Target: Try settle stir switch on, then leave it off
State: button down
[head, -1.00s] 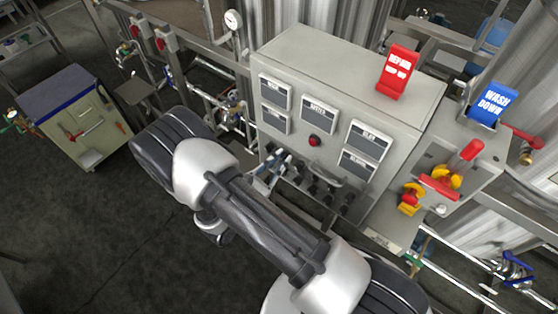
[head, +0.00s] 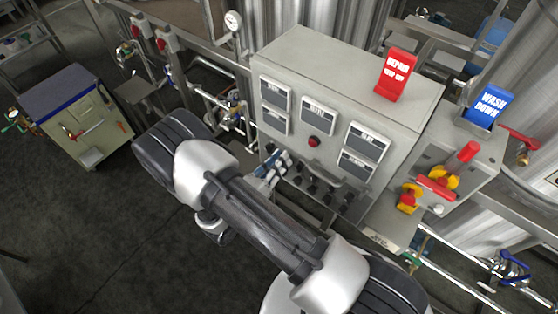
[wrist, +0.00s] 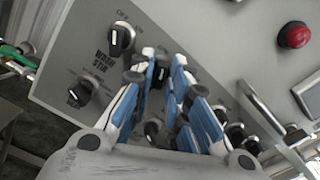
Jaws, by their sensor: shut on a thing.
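My gripper (wrist: 164,62), with blue and white fingers, is at the grey control panel (wrist: 225,28) in the wrist view. Its fingertips are closed around a dark switch knob, which they mostly hide along with its label, so I cannot read its name or setting. In the head view my gripper (head: 277,162) reaches the left end of the knob row on the panel box (head: 330,75). No readable settle stir label shows.
Other black knobs (wrist: 236,134) lie close to the fingers, near a metal rail (wrist: 262,108). A red button (wrist: 294,35) is at upper right. In the head view a red sign (head: 396,75) and a blue wash down sign (head: 487,106) stand at right.

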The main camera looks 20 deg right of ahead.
jog(key=shift+n, duration=0.3)
jog(key=c, duration=1.7)
grip_release()
jog(key=shift+a, duration=0.1)
jog(key=v, duration=1.2)
